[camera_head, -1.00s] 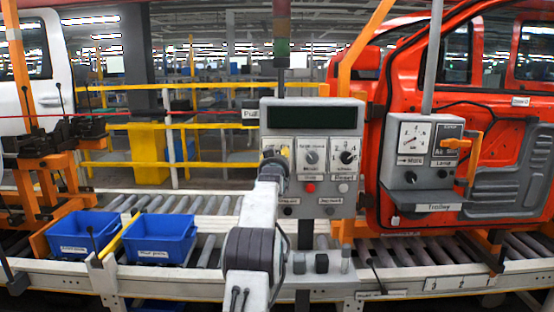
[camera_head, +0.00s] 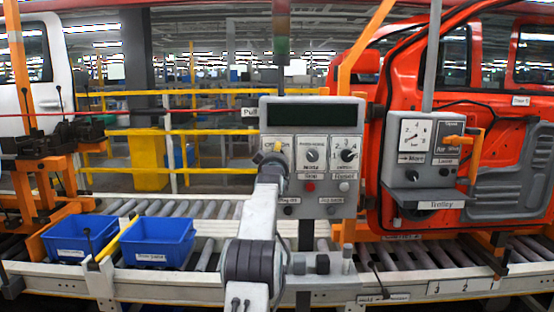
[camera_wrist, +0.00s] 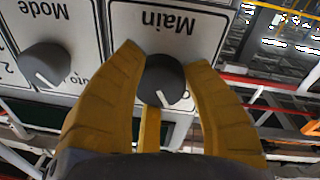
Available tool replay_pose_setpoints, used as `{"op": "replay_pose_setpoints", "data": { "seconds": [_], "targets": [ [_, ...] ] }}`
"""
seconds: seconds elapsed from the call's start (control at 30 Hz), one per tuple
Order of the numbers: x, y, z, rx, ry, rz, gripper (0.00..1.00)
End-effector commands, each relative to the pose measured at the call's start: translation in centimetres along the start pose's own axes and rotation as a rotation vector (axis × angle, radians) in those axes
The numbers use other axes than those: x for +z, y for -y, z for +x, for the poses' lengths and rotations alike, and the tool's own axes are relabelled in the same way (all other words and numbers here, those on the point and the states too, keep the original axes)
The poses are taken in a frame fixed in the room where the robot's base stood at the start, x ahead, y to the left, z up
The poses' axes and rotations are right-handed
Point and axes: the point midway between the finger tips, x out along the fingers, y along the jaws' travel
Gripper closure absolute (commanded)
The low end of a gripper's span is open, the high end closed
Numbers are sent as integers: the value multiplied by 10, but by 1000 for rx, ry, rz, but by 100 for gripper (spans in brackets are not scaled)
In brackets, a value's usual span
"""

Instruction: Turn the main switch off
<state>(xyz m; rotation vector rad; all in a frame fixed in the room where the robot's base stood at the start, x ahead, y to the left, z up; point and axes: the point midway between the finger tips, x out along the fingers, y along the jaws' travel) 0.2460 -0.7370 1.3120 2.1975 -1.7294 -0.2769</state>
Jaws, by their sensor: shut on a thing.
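The main switch is a round dark knob (camera_wrist: 163,82) with a white pointer line, on a white plate labelled "Main", which appears upside down in the wrist view. My gripper (camera_wrist: 161,75) has its two yellow fingers on either side of this knob, shut on it. The knob's pointer line slants toward the lower right in the wrist view. In the head view, my arm hides the main switch at the left of the grey control panel (camera_head: 268,215); only the top of its plate (camera_head: 279,143) shows.
Beside it are the mode knob (camera_head: 312,155), also in the wrist view (camera_wrist: 45,64), and a numbered selector knob (camera_head: 347,155). A red button (camera_head: 310,186) sits below. A trolley panel (camera_head: 414,190) hangs at the right. Two blue bins (camera_head: 158,258) stand at the left.

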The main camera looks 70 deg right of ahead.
Motion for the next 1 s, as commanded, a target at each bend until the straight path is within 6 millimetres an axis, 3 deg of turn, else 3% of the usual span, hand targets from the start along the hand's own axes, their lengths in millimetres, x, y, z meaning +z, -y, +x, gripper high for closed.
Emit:
{"op": "replay_pose_setpoints", "data": {
  "seconds": [0.3,0.83,0.87,1.0],
  "targets": [
    [-2,0,0,5,-12,-112,89],
    [-3,0,0,5,-15,-132,89],
    [-3,0,0,5,-15,-132,54],
    [-3,0,0,4,-13,-132,41]
  ]
}}
